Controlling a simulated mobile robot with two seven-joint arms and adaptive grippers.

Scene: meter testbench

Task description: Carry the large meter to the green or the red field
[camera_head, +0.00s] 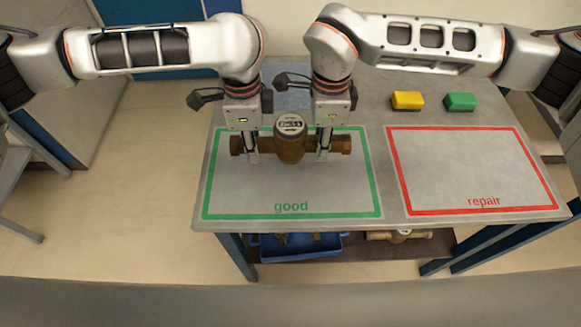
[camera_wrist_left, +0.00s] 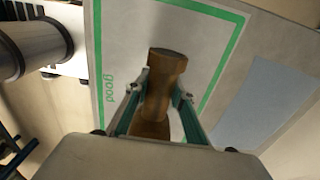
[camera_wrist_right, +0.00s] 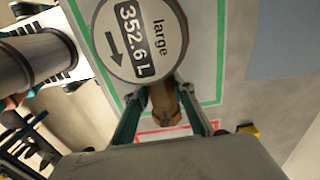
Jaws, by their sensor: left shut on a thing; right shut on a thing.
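The large meter (camera_head: 290,146) is a brown brass body with a pipe stub on each side and a round dial on top. The right wrist view shows its dial (camera_wrist_right: 140,38), reading "large" and "352.6 L". My left gripper (camera_head: 252,150) is shut on the left stub, which also shows in the left wrist view (camera_wrist_left: 162,85). My right gripper (camera_head: 324,147) is shut on the right stub. The meter is over the green field (camera_head: 290,200) marked "good"; I cannot tell whether it touches the table. The red field (camera_head: 475,178) marked "repair" is empty.
A yellow block (camera_head: 407,100) and a green block (camera_head: 461,102) lie behind the red field. On the shelf below are a blue tray (camera_head: 300,247) with items in it and another brass meter (camera_head: 402,236). The front part of the green field is clear.

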